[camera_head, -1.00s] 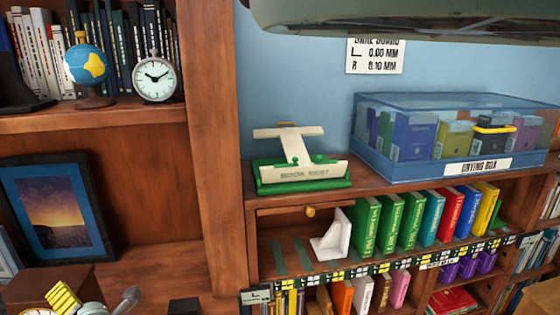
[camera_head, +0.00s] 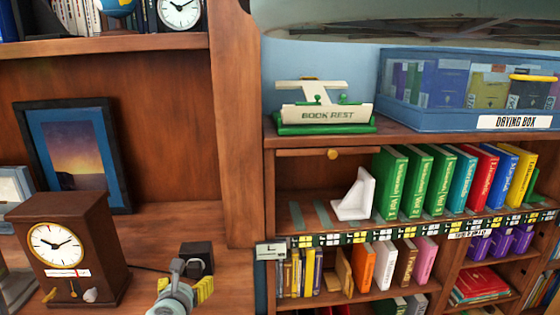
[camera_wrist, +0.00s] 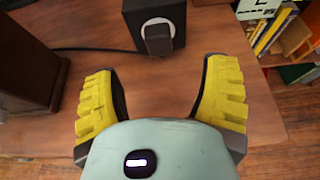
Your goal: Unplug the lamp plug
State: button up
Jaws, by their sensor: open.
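A small black outlet box (camera_head: 197,252) stands on the wooden desk shelf, right of the mantel clock. In the wrist view, the black box (camera_wrist: 133,14) has a pale round socket face. A dark plug (camera_wrist: 158,40) sits in it, facing me. A black cord (camera_wrist: 95,49) runs left from the box area along the desk. My gripper (camera_head: 183,282) is just in front of the box. In the wrist view, my gripper (camera_wrist: 160,72) has its yellow fingers wide apart, left and right of the plug's line. The plug is slightly beyond the fingertips, with nothing between them.
A brown mantel clock (camera_head: 68,247) stands close on the left. A framed picture (camera_head: 73,155) leans behind it. A wooden upright (camera_head: 233,130) separates the desk from the bookcase on the right. The desk top (camera_wrist: 260,105) around the fingers is clear.

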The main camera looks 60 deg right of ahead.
aim_at(194, 272)
jog(key=shift+b+x, duration=1.35)
jog(key=shift+x, duration=3.15)
jog(key=shift+w+r, duration=0.1)
jog(key=shift+a, duration=0.1)
grip_shut()
jog(key=shift+s+a, duration=0.6)
jog(key=shift+s, duration=0.15)
jog(key=shift+s+a, duration=1.25)
jog(key=shift+a, duration=0.3)
